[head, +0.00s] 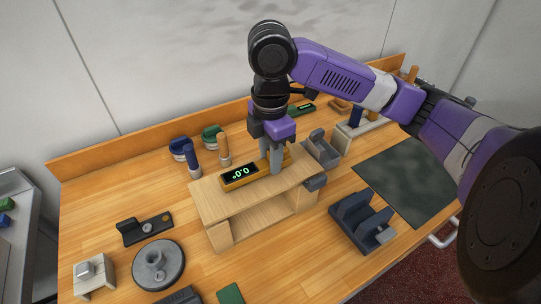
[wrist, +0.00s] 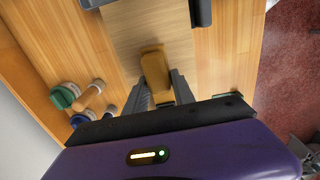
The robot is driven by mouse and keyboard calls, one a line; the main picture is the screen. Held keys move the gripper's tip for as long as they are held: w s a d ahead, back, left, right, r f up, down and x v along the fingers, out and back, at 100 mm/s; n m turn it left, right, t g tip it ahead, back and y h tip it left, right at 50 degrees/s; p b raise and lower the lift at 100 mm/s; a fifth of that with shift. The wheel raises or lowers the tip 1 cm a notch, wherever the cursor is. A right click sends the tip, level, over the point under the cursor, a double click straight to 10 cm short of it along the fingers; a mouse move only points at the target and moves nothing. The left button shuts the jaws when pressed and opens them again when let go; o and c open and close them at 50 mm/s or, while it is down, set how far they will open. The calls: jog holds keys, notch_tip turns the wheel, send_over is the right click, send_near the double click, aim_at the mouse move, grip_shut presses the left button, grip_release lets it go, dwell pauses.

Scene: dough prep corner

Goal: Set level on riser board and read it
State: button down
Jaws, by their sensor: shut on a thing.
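A yellow digital level (head: 241,179) lies on the top of the pale wooden riser board (head: 216,206) in the head view. Its dark screen faces up and shows green digits that look like 0.0 with a degree mark. My gripper (head: 271,170) points down over the right part of the level, its grey fingers shut on it. In the wrist view the level (wrist: 155,67) sits between the fingers of my gripper (wrist: 163,88), above the riser's pale top (wrist: 160,28). The level looks flat along the board; the fingers hide part of it.
Blue-topped (head: 193,160) and green-topped (head: 219,146) wooden-handled tools stand behind the riser. Bare tabletop shows left of the riser.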

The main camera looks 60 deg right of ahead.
jog(key=shift+f+b, duration=0.55)
jog(key=shift+f, duration=0.15)
jog(key=c, duration=1)
grip_release()
jog(key=shift+o, duration=0.2)
jog(key=shift+r, duration=0.15)
notch_tip(320, 180, up, 8)
jog(key=p, duration=0.7)
